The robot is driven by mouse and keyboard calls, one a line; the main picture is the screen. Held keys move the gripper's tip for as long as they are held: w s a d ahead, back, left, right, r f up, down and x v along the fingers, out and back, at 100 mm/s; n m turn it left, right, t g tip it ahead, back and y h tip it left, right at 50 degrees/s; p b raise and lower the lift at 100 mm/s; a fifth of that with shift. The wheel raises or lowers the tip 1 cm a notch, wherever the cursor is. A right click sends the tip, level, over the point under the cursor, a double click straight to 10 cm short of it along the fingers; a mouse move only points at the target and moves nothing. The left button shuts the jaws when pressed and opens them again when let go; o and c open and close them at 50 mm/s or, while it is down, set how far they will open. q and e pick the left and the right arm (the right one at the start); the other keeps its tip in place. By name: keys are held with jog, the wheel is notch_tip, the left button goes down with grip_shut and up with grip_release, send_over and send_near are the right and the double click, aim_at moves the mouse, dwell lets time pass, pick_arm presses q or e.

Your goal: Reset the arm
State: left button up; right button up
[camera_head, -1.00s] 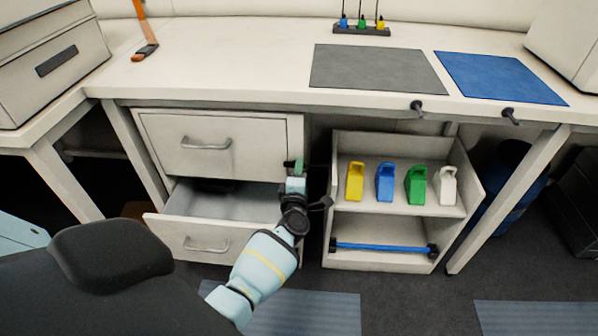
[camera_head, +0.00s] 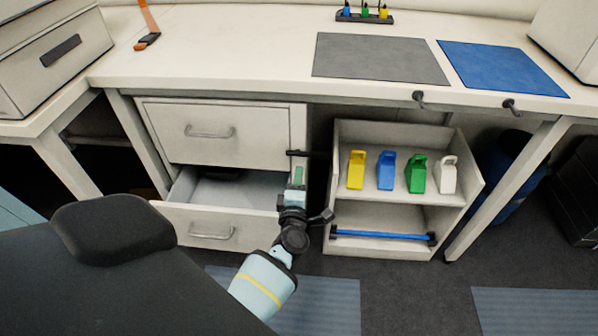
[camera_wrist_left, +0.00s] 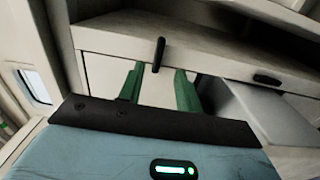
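My left gripper (camera_head: 299,172) is in front of the right edge of the drawer cabinet (camera_head: 297,128), beside the open lower drawer (camera_head: 215,220). In the left wrist view, its two green fingers (camera_wrist_left: 158,88) stand apart with nothing held between them. A dark upright peg or handle (camera_wrist_left: 159,54) shows beyond the fingers; I cannot tell whether it is close to them. My left arm (camera_head: 263,285) reaches up from the bottom of the head view. The right gripper is not in view.
The upper drawer (camera_head: 208,152) is shut. A shelf unit (camera_head: 392,212) with yellow, blue, green and white scoop-like items stands right of the gripper. The desk (camera_head: 240,50) above carries grey (camera_head: 378,58) and blue (camera_head: 500,68) mats. Two dark hooks (camera_head: 419,98) stick out at its edge.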

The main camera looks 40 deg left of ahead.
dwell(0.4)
